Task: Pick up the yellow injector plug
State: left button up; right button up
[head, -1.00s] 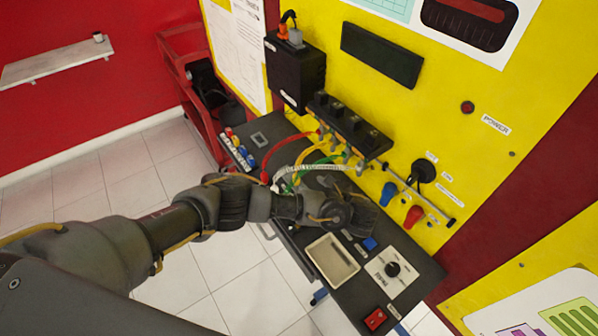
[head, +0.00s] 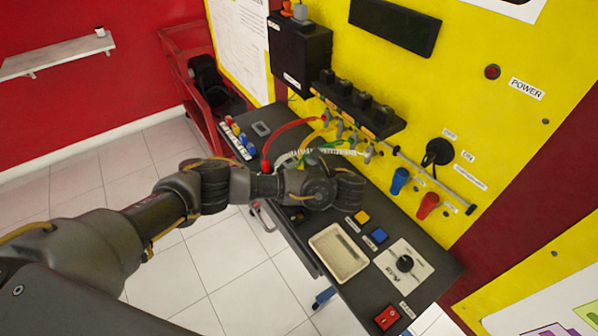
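Coloured leads run from the black injector rail (head: 357,108) on the yellow panel down to the dark desk. Yellow leads (head: 316,137) show among red, white and green ones, partly behind my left arm. I cannot make out the yellow plug itself; the lower lead ends are hidden by the arm. My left gripper (head: 348,187) is above the desk, just in front of the leads, seen from behind. Its fingers are hidden, so I cannot tell whether it is open or holds anything. My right gripper is not in view.
Blue (head: 399,181) and red (head: 428,205) handles project from the panel. A red cart (head: 202,70) stands behind.

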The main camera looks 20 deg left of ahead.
aim_at(301, 166)
pick_arm(q)
jog(key=shift+w+a+f+b, duration=0.65)
jog(key=shift+f+b, duration=0.15)
jog(key=shift+b, duration=0.35)
jog(key=shift+w+a+p, duration=0.55)
jog(key=shift+a+p, duration=0.05)
jog(key=shift+a, duration=0.1)
jog(key=shift+w+a+f, duration=0.1)
jog(key=shift+a, duration=0.05)
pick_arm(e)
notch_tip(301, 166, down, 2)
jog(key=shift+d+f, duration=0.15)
pick_arm(q)
jog(key=shift+c, duration=0.3)
grip_shut()
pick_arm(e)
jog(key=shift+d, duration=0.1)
